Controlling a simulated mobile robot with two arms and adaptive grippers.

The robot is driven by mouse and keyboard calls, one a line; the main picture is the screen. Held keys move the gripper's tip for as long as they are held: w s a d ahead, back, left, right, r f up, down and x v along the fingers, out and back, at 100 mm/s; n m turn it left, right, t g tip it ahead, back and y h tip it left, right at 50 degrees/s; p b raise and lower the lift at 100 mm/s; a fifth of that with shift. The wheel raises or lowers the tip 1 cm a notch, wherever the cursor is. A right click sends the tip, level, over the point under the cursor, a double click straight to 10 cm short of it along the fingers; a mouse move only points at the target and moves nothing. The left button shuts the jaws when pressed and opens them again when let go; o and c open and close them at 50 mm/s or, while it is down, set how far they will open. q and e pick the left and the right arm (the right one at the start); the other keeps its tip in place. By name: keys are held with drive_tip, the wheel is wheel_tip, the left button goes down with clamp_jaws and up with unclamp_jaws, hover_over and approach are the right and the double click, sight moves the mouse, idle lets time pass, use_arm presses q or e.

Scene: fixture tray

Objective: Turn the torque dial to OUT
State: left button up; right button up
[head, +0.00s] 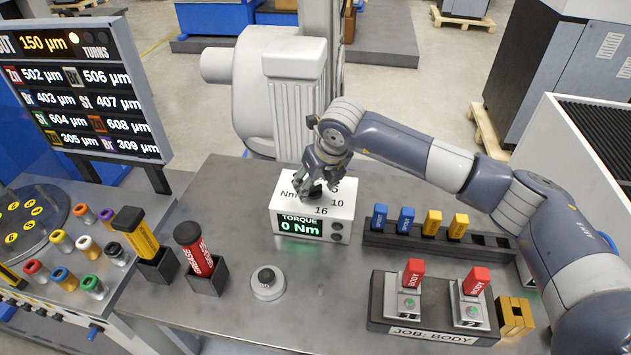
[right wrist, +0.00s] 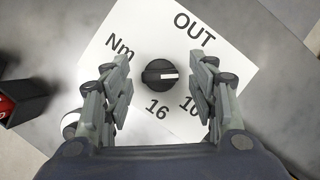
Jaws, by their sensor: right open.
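The torque box (head: 281,218) is a white box on the grey table, and its green display reads 0 Nm. In the right wrist view, the black dial (right wrist: 158,73) sits on the white top face (right wrist: 150,35), and its white pointer mark points right. OUT is printed at the upper right, 10 at the lower right and 16 below. The right finger covers the part of the face that the pointer faces. My right gripper (right wrist: 159,62) is open, with one finger on each side of the dial and gaps to both. In the head view, my right gripper (head: 319,185) hides most of the dial.
A rack (head: 375,238) with blue and yellow blocks stands right of the box. The JOB: BODY fixture (head: 430,335) is at the front right.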

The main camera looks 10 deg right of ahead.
drive_tip(key=c, duration=1.1)
drive_tip(key=shift+o, duration=0.2)
drive_tip(key=shift+f+n+b, duration=0.15)
drive_tip(key=shift+n+b, duration=0.25)
drive_tip(key=shift+b, duration=0.3)
drive_tip(key=n+b, duration=0.2)
drive_tip(key=n+y+b, duration=0.1)
drive_tip(key=b, duration=0.2)
drive_tip(key=shift+w+d+n+g+y, duration=0.1)
drive_tip(key=shift+d+n+g+y, duration=0.05)
drive_tip(key=shift+n+g+y, duration=0.2)
drive_tip(key=shift+n+g+y+b, duration=0.25)
drive_tip(key=shift+n+g+b, duration=0.2)
drive_tip(key=shift+n+b, duration=0.6)
drive_tip(key=shift+w+r+n+g+y+b, duration=0.15)
drive_tip(key=shift+n+g+b, duration=0.1)
drive_tip(key=shift+n, duration=0.6)
drive_tip(key=shift+s+r+n+g+y+b, duration=0.15)
drive_tip(key=shift+n+g, duration=0.1)
drive_tip(key=shift+n, duration=0.6)
drive_tip(key=shift+w+f, duration=0.1)
drive_tip(key=o, duration=1.1)
drive_tip(key=shift+d, duration=0.1)
drive_tip(key=shift+c, duration=0.2)
